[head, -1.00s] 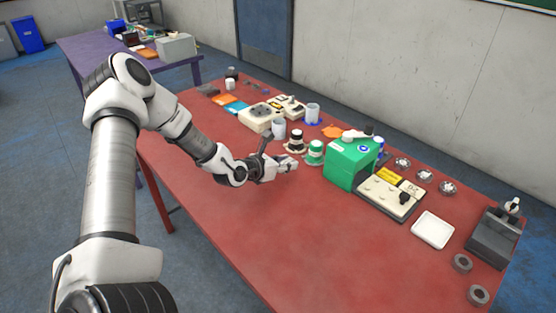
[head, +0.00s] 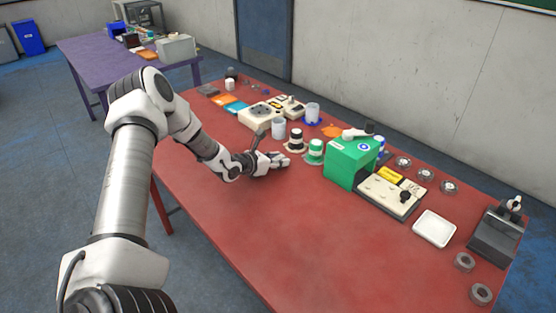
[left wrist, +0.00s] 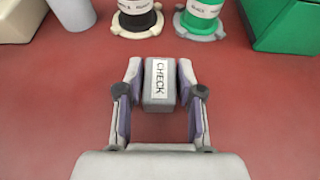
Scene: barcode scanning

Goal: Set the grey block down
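The grey block (left wrist: 160,84) with a white CHECK label shows in the left wrist view, between the two fingers of my left gripper (left wrist: 160,75). Its labelled face is turned up to the camera, and it appears to rest on the red table. Narrow gaps show between the fingers and the block's sides, so the gripper looks open around it. In the head view my left gripper (head: 279,161) is low over the table, and the block is hard to make out there. My right gripper is not in view.
Just beyond stand a black-and-white item (head: 297,140), a green-and-white one (head: 315,150) and a grey cup (head: 278,128). A green box (head: 346,167) is to the right. A white tray (head: 434,229) lies further right. The red table's (head: 270,220) near part is clear.

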